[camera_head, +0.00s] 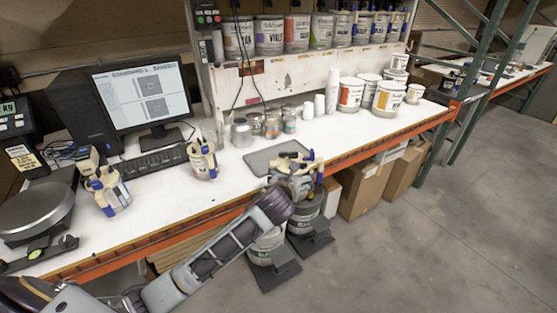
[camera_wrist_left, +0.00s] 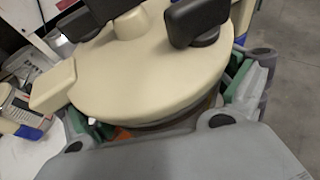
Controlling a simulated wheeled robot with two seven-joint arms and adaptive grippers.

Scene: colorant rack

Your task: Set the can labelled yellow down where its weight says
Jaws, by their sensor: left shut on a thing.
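My left gripper (camera_head: 296,180) is over the front edge of the bench, beside the grey mat. It is shut on a can with a cream lid (camera_wrist_left: 140,70) and dark knobs, which fills the left wrist view between the green-padded fingers. In the head view the can is mostly hidden behind the gripper, and I cannot read its label. A round scale (camera_head: 38,208) sits at the far left. My right gripper is not in view.
The grey mat (camera_head: 262,162) lies flat on the white bench. A monitor (camera_head: 140,95) and keyboard (camera_head: 150,160) stand behind. Small tins, cups and paint buckets (camera_head: 388,97) line the back right. A shelf above holds more buckets. Black-lidded buckets (camera_head: 268,245) stand on the floor below.

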